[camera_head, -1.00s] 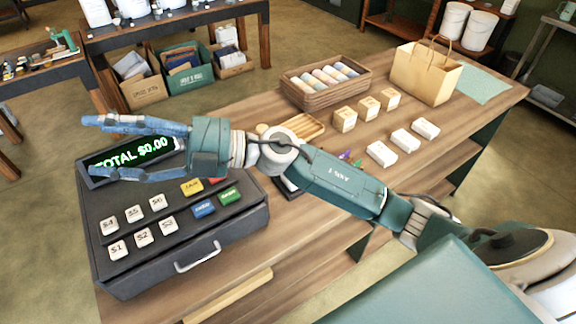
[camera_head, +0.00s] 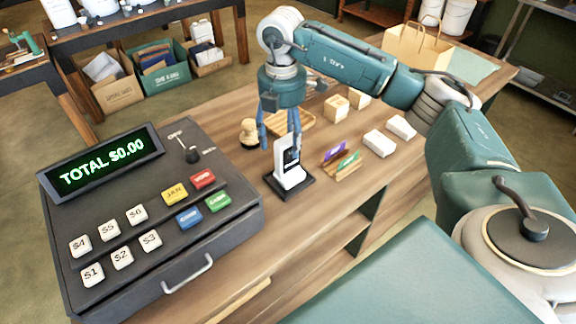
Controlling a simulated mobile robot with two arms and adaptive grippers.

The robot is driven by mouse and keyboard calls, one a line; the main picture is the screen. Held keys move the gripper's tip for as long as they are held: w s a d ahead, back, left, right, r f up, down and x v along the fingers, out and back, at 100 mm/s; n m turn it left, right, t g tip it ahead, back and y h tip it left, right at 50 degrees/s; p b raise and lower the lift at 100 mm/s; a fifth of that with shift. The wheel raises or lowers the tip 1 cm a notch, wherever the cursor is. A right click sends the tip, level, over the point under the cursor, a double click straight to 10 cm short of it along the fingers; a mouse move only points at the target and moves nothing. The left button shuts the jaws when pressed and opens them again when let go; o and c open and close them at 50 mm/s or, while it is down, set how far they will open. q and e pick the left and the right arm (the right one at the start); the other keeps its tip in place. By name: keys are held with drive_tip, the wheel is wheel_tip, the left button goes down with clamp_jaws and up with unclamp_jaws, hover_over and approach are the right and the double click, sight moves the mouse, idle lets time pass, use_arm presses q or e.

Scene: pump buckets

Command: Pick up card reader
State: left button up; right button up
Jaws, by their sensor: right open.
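The card reader (camera_head: 289,176) is a white upright device with a dark screen. It stands on a black base (camera_head: 289,187) on the wooden counter, just right of the cash register. My right gripper (camera_head: 280,143) points down from above, its two blue fingers open around the reader's upper part. I cannot tell whether the fingers touch it. My left gripper is not in view.
The black cash register (camera_head: 150,215) with its total display fills the left of the counter. A wooden stamp (camera_head: 249,133) and a wooden tray (camera_head: 292,125) stand close behind the reader. A small holder with purple and green cards (camera_head: 341,160) is to its right. White boxes (camera_head: 379,143) lie further right.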

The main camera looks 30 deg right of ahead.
sight(286, 158)
drive_tip(key=shift+d+f, duration=0.1)
drive_tip(key=shift+f, duration=0.7)
drive_tip(key=shift+f+p, duration=0.35)
drive_tip(key=shift+p, duration=0.1)
drive_tip(key=f, duration=0.1)
drive_tip(key=f+p, duration=0.1)
drive_tip(key=f, duration=0.1)
drive_tip(key=shift+s+d+f+p, duration=0.1)
drive_tip(key=shift+s+f+p, duration=0.2)
drive_tip(key=shift+p, duration=0.1)
drive_tip(key=shift+w+f, duration=0.1)
drive_tip(key=shift+f, duration=0.4)
drive_tip(key=shift+r, duration=0.1)
clamp_jaws()
